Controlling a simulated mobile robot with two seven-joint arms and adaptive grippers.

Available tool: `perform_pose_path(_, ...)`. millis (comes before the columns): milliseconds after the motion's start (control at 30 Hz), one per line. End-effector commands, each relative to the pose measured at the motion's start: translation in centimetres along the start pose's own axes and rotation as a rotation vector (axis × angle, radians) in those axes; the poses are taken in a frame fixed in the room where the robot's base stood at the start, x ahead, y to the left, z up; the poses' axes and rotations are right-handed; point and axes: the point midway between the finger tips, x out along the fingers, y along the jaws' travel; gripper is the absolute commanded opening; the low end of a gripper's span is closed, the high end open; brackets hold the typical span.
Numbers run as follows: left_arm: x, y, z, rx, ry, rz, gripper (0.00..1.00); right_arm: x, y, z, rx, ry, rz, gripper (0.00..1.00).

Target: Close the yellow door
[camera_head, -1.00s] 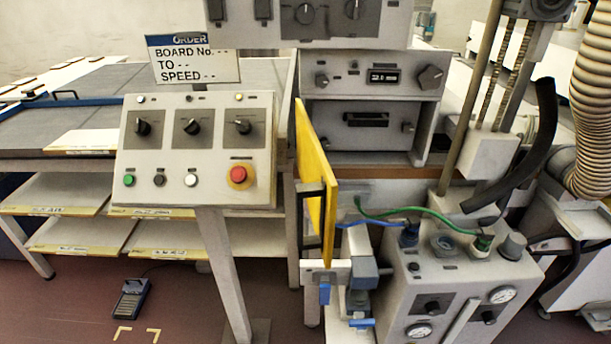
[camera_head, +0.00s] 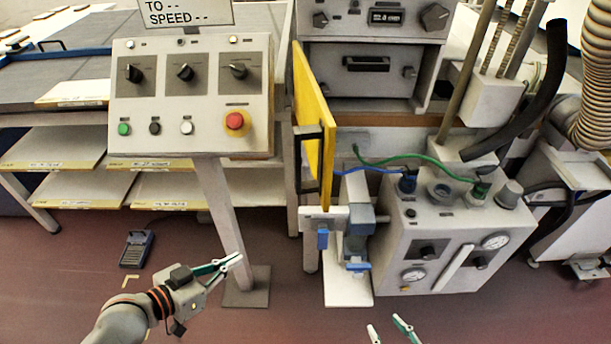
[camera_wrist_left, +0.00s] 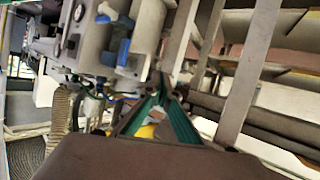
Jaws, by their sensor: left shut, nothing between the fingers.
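The yellow door (camera_head: 313,105) stands open in the head view, seen nearly edge-on, with its black handle (camera_head: 309,160) on the face turned left. My left gripper (camera_head: 236,262) is shut and empty, low in front of the control panel's post, to the left of and below the door and apart from it. Its green-lined fingers (camera_wrist_left: 163,100) also meet in the left wrist view. My right gripper (camera_head: 388,323) shows only its fingertips at the bottom edge, spread apart with nothing between them. The rest of it is out of frame.
A control panel (camera_head: 190,95) on a post stands left of the door. A bracket with blue clamps (camera_head: 335,222) sits just below the door. A grey box with gauges (camera_head: 450,245) and hoses stands to the right. A foot pedal (camera_head: 136,249) lies on the floor.

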Motion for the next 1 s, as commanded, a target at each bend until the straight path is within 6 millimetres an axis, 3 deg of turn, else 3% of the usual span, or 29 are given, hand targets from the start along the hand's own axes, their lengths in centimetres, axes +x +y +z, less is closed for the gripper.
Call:
perform_pose_path(33, 0.0, -0.1, -2.2, 0.020, 0.025, 0.048, 0.00, 0.0, 0.0, 0.0, 0.000, 0.001, 0.000, 0.40)
perform_pose_path(267, -1.9, 1.7, -11.3, 0.089, 0.136, 0.288, 0.00, 0.1, -0.1, 0.1, 0.001, 0.002, 0.000, 0.40)
perform_pose_path(400, -4.5, 3.4, -16.6, 0.139, 0.208, 0.440, 0.00, 0.1, -0.1, 0.2, 0.001, 0.001, 0.000, 0.40)
perform_pose_path(600, -8.8, 5.7, -22.7, 0.199, 0.302, 0.619, 0.00, 0.2, -0.1, 0.4, 0.001, -0.001, 0.000, 0.40)
perform_pose_path(800, -11.3, 6.9, -25.4, 0.221, 0.352, 0.704, 0.00, 0.2, -0.1, 0.5, 0.001, -0.002, 0.000, 0.40)
perform_pose_path(1000, -10.9, 7.9, -26.2, 0.221, 0.361, 0.715, 0.00, 0.0, 0.0, -0.1, 0.000, 0.001, 0.001, 0.40)
